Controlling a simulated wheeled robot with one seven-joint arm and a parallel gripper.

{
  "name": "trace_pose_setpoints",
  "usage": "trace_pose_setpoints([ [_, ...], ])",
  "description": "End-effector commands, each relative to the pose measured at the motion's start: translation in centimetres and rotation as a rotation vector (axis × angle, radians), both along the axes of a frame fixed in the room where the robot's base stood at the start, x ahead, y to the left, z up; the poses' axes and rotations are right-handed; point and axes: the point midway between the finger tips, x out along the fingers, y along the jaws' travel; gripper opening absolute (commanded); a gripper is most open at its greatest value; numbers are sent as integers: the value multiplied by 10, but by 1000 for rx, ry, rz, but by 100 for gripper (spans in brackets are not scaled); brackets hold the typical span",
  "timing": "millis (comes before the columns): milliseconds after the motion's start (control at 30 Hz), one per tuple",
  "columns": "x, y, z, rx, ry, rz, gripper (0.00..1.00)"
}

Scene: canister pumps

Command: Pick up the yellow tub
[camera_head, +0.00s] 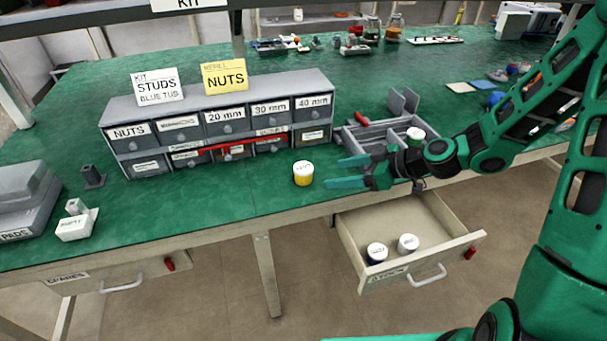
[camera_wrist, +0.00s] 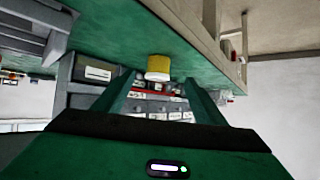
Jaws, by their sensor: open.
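The yellow tub (camera_head: 303,174) with a white lid stands upright on the green bench top, in front of the drawer cabinet. In the wrist view the yellow tub (camera_wrist: 158,68) shows upside down, beyond and between my fingertips. My gripper (camera_head: 346,172) is open and empty, just to the right of the tub, with its fingers pointing left toward it. A gap of bench shows between the fingertips and the tub. In the wrist view my gripper's two fingers (camera_wrist: 160,90) stand apart.
The grey drawer cabinet (camera_head: 220,118) with a red bar across its front stands behind the tub. A grey divided tray (camera_head: 370,133) sits behind my gripper, with another white-lidded tub (camera_head: 415,134) near it. An open drawer (camera_head: 395,272) below holds two white-lidded tubs. Bench left of the tub is clear.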

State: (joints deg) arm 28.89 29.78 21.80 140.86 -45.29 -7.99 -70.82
Motion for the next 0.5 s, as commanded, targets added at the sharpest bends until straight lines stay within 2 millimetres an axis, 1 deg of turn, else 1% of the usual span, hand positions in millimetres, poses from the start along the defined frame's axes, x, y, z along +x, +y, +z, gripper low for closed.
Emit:
trace_pose_setpoints([
  [67, 7, 7, 4, 39, -34, -2, 65],
  [200, 14, 16, 7, 72, -69, -3, 65],
  [500, 32, 49, -10, 74, -73, -2, 65],
])
